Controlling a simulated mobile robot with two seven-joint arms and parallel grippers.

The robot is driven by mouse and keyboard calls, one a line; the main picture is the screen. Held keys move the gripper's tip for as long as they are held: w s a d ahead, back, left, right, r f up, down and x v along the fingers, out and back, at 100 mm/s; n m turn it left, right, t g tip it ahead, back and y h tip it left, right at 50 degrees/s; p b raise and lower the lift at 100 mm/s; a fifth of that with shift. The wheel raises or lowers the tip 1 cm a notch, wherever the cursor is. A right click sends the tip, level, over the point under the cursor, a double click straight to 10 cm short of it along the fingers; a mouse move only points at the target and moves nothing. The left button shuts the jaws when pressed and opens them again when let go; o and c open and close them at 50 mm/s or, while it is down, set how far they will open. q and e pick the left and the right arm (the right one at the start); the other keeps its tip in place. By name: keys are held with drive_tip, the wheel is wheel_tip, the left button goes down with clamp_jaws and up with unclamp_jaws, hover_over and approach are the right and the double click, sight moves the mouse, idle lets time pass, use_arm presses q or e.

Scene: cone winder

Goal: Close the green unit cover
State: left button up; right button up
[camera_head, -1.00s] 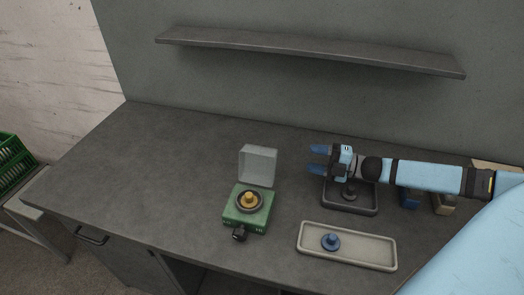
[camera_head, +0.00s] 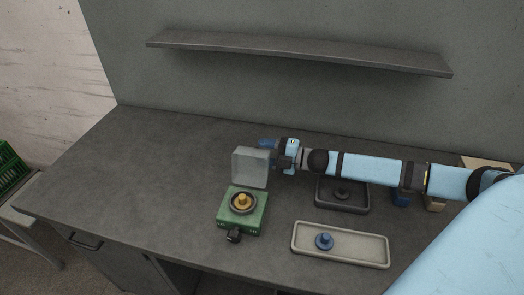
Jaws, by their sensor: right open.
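The green unit (camera_head: 256,222) stands on the grey worktop, with a yellow knobbed piece (camera_head: 242,202) in a dark ring on its top and a dark knob (camera_head: 233,236) at its front. Its translucent grey cover (camera_head: 250,168) stands upright at the back edge, open. My left gripper is not in view.
A pale tray (camera_head: 365,251) with a blue knobbed piece (camera_head: 324,241) lies at the right front. A dark square tray (camera_head: 343,205) sits under my right arm, with blue (camera_head: 400,199) and tan blocks (camera_head: 434,204) beyond. A shelf (camera_head: 300,54) spans the wall. The worktop's left side is clear.

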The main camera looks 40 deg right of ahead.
drive_tip(key=shift+w+a, duration=0.3)
drive_tip(key=shift+w, duration=0.05)
clamp_jaws()
drive_tip(key=shift+r, duration=0.1)
